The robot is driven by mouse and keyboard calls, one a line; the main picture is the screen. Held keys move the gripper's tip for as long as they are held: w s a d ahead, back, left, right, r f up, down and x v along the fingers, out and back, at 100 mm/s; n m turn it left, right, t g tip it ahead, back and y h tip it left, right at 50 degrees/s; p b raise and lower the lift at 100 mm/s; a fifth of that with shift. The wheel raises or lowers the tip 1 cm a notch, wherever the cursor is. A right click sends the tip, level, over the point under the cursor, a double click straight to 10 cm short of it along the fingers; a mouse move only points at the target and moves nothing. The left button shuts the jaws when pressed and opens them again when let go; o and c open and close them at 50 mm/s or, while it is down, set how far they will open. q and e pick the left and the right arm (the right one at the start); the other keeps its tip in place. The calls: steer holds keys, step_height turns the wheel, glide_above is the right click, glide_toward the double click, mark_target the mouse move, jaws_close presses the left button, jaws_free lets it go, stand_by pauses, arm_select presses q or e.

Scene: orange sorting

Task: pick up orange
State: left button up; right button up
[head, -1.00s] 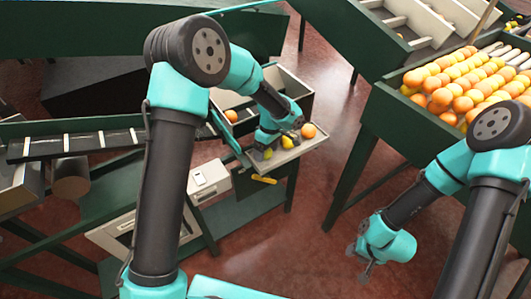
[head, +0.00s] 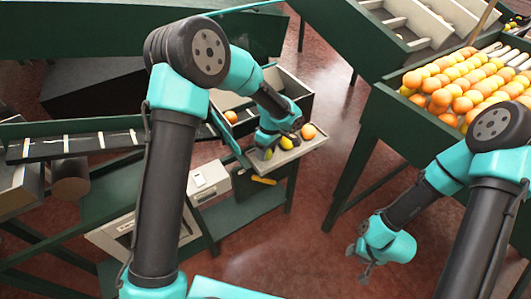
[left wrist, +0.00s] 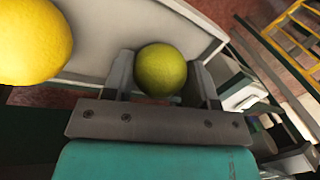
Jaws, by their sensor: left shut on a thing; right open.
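My left gripper (head: 276,148) is low over a light tray (head: 290,154) in the head view. In the left wrist view its fingers (left wrist: 162,80) are shut on a yellow-green fruit (left wrist: 160,70). A larger-looking yellow fruit (left wrist: 32,40) lies to the left of the fingers there. In the head view an orange (head: 308,131) sits on the tray just right of the gripper. Another orange (head: 231,116) lies in the box behind, to the left. The arm partly hides the fruit at the gripper. My right gripper (head: 364,262) is open and empty above the floor.
A green-sided bin (head: 400,115) full of oranges and yellow fruit stands at the right. A dark conveyor (head: 95,143) runs in from the left. Pale divided trays (head: 425,22) are at the top right. Open red floor (head: 285,235) lies between the stands.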

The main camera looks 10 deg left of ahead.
arm_select(q)
steer(key=shift+s+v, duration=0.25)
steer(key=shift+v, duration=1)
steer(key=shift+a+r, duration=0.1)
steer(key=shift+r, duration=0.55)
steer(key=s+d+r, duration=0.1)
steer(key=s+d, duration=0.3)
steer(key=s, duration=1.1)
steer(key=shift+s, duration=0.3)
steer(key=shift+r, duration=0.2)
steer(key=w+a+r+m+t, duration=0.1)
steer(key=w+a+r+m, duration=0.4)
steer(key=r, duration=0.4)
steer(key=w+a+r+m+t+y, duration=0.1)
steer(key=w+a+r+m, duration=0.4)
steer(key=w+r+m, duration=0.3)
step_height(320, 180, up, 2)
steer(key=shift+w+a+r+y, duration=0.2)
steer(key=shift+w+y, duration=0.1)
steer(key=shift+w, duration=0.35)
